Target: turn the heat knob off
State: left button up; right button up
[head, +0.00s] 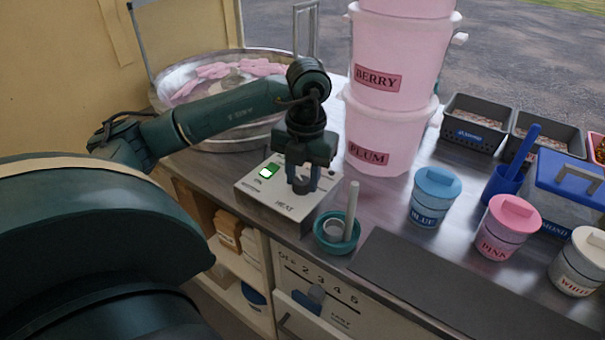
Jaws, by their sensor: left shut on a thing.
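The heat control box (256,196) is a pale metal box marked HEAT on the counter. A green-lit switch (267,172) shows on its top, left of the knob. The dark heat knob (302,186) is on the box top, partly hidden by my fingers. My left gripper (302,182) points down over the box and is shut on the knob. The knob's pointer direction is hidden. My right gripper is not in view.
A metal pan (165,90) with pink floss stands behind my left arm. Pink tubs (385,135) are stacked right of the box. A teal cup (338,246) with a stick stands close in front. A dark mat (440,285) lies clear at the front right.

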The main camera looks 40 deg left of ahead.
aim_at(306, 181)
pick_arm(q)
jog(key=shift+r, duration=0.1)
dwell(0.3)
jog(key=o, duration=1)
jog(key=shift+c, duration=0.2)
notch_tip(306, 181, up, 13)
jog(key=p, duration=0.3)
jog(key=shift+d+p, duration=0.3)
jog(key=shift+p, duration=0.05)
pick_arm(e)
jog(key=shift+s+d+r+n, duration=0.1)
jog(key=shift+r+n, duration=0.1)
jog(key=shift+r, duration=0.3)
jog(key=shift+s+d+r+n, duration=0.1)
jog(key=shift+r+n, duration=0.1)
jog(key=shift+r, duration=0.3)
pick_arm(q)
jog(key=shift+w, duration=0.1)
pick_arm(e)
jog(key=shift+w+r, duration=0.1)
